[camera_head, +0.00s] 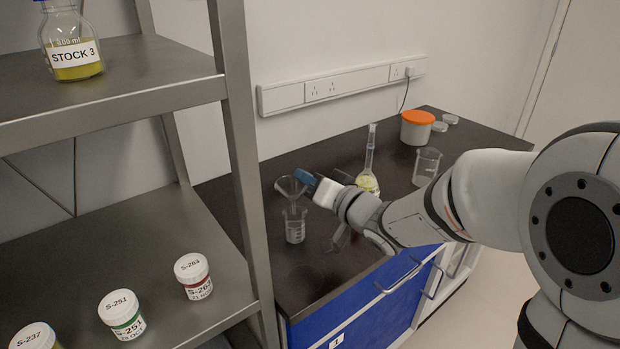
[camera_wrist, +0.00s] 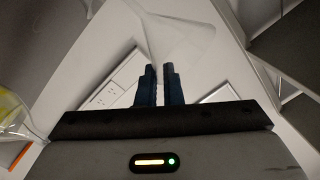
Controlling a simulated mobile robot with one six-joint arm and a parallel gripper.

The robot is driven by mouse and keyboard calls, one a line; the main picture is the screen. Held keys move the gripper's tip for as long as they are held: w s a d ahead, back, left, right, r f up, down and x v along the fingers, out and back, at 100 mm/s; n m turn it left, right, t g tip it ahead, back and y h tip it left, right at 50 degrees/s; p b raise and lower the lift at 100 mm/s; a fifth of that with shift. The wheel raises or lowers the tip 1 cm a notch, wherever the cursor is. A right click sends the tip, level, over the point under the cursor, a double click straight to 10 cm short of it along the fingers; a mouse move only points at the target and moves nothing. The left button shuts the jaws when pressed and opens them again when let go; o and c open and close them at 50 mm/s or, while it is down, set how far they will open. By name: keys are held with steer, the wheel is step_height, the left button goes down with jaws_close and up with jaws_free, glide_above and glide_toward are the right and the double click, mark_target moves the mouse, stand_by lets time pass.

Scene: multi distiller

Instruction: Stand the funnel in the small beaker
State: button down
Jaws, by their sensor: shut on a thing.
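My gripper (camera_head: 305,178) has its blue fingertips shut on the rim of the clear funnel (camera_head: 288,187). In the wrist view the fingers (camera_wrist: 158,85) are close together on the pale, translucent funnel (camera_wrist: 180,38). The funnel is roughly upright, wide mouth up, directly above the small beaker (camera_head: 295,230). Its stem points down to the beaker's mouth. I cannot tell whether the stem tip is inside the rim or just behind or above it. The beaker stands upright on the dark bench, near the shelf post, and looks empty.
A volumetric flask (camera_head: 367,182) with yellow liquid stands just behind my wrist. Another beaker (camera_head: 427,166) and an orange-lidded tub (camera_head: 417,127) are farther back. A metal shelf post (camera_head: 240,150) rises left of the beaker. The bench's front edge (camera_head: 330,292) is near.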

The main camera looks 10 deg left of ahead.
steer(key=shift+f+b, duration=2.15)
steer(key=shift+f, duration=0.7)
steer(key=c, duration=1.5)
jaws_free()
steer(key=shift+p+v, duration=0.45)
steer(key=shift+v, duration=3.45)
steer(key=d+r+m+h+p, duration=0.2)
steer(key=d+h+p, duration=0.2)
steer(key=d+h, duration=0.4)
steer(key=d+r+m+h+p, duration=0.2)
steer(key=d+h+p, duration=0.25)
steer(key=d, duration=0.55)
steer(key=s+d+r+g+h+p, duration=0.1)
steer(key=s+g, duration=0.3)
steer(key=s, duration=0.4)
steer(key=s+d+r+g+p, duration=0.1)
steer(key=s+d+g+p, duration=0.2)
steer(key=s, duration=0.5)
steer(key=shift+s+r+n+g+h+p, duration=0.3)
steer(key=shift+s+n+g+h+p, duration=0.1)
steer(key=shift+p, duration=0.25)
